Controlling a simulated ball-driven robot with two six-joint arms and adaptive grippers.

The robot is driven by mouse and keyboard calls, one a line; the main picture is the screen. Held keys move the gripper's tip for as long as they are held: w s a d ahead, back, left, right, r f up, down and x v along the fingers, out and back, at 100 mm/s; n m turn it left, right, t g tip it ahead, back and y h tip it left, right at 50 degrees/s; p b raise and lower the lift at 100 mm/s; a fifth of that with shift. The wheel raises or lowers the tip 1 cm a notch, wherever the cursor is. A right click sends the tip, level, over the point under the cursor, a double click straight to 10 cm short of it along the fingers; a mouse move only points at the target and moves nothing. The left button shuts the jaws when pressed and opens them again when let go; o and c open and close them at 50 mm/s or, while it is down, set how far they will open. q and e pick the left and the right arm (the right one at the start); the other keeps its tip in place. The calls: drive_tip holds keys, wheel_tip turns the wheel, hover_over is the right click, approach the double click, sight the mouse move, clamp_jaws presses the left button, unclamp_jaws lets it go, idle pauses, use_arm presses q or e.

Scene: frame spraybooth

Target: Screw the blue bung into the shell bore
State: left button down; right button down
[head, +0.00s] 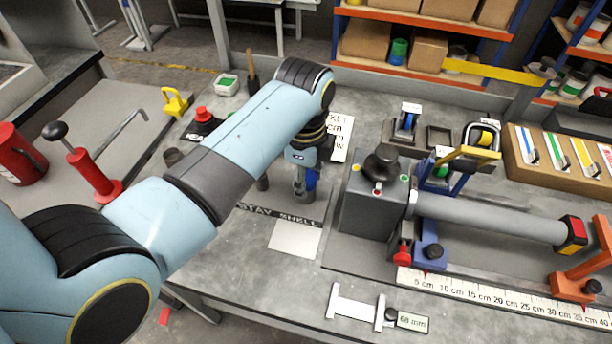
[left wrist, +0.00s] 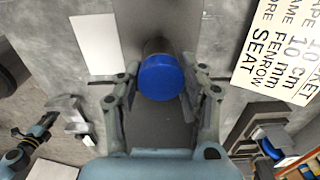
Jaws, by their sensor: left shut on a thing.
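The blue bung (left wrist: 160,78) shows as a round blue disc between the fingertips of my left gripper (left wrist: 161,75) in the left wrist view. The gripper is shut on it. In the head view my left gripper (head: 304,160) points down at the bench, and a strip of the blue bung (head: 311,180) shows beside a finger. The shell (head: 304,196) is a short grey cylinder standing upright directly under the bung. The bung hides its bore, so I cannot tell how deep the bung sits. My right gripper is not in view.
A "STAY SHELL" strip (head: 280,214) and a white plate (head: 295,240) lie in front of the shell. A grey clamp block with a long tube (head: 490,218) stands to the right. The front bench has free room.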

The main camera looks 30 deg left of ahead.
use_arm(q)
drive_tip(key=m, duration=0.4)
drive_tip(key=shift+a, duration=0.1)
drive_tip(key=shift+m, duration=0.3)
drive_tip(key=m, duration=0.4)
drive_tip(key=shift+m, duration=0.3)
drive_tip(key=shift+w+r, duration=0.1)
drive_tip(key=c, duration=1)
unclamp_jaws()
drive_tip(key=shift+c, duration=0.2)
drive_tip(key=shift+w, duration=0.1)
